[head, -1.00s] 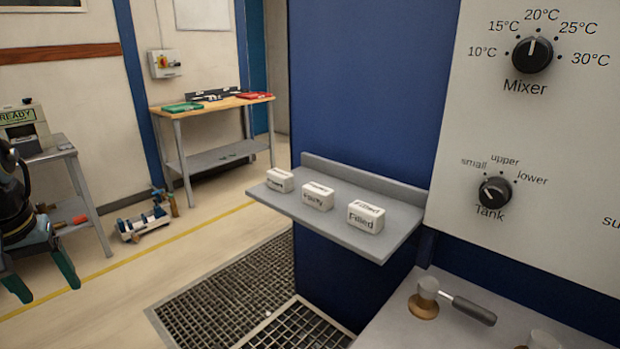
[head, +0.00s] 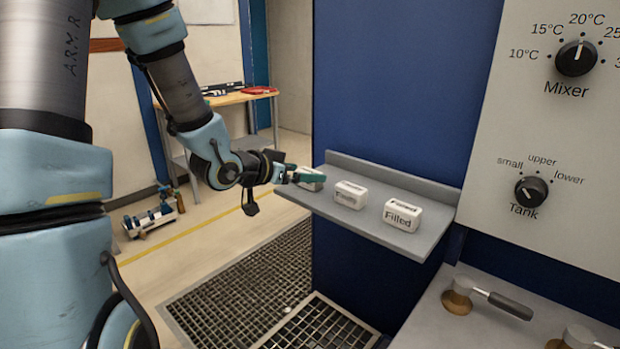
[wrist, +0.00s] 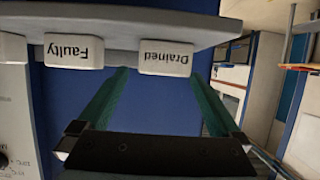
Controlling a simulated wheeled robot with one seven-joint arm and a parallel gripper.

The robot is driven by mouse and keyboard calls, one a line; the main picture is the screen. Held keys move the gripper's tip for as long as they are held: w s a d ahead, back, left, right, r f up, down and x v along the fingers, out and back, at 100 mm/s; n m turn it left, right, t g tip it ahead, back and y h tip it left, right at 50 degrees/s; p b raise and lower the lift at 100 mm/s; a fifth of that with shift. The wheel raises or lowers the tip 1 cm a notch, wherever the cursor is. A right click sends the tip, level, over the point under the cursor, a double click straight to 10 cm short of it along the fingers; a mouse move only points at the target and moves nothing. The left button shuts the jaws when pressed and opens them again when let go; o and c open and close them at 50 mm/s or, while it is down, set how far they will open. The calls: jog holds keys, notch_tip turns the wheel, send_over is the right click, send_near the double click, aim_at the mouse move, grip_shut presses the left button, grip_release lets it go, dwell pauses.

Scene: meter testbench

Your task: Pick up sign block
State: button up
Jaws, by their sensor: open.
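Three white sign blocks stand in a row on a small grey shelf (head: 395,244). The Drained block (wrist: 166,57) is nearest my gripper; in the head view its near part is partly covered by the fingers (head: 314,184). The Faulty block (head: 350,195) is in the middle and the Filled block (head: 403,215) at the right. My gripper (head: 302,175) is open and empty at the shelf's left end. In the wrist view, which is upside down, its green fingers (wrist: 158,72) point at the Drained block, with their tips near its two sides. Contact cannot be told.
A raised lip (head: 390,180) runs along the back of the shelf, against a blue wall (head: 400,90). A panel with Mixer (head: 576,58) and Tank (head: 531,190) knobs is at the right. A bench (head: 462,330) with a handled tool (head: 458,298) is below it. Floor grating lies below the shelf.

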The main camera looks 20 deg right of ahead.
jog(key=shift+w+p+x, duration=0.15)
jog(key=shift+p+x, duration=0.5)
jog(key=shift+x, duration=1)
jog(key=shift+w+p+x, duration=0.1)
jog(key=shift+p+x, duration=0.5)
jog(key=shift+x, duration=1.05)
jog(key=shift+a+f, duration=0.15)
jog(key=shift+a, duration=0.05)
jog(key=shift+c, duration=0.4)
jog(key=c, duration=1.1)
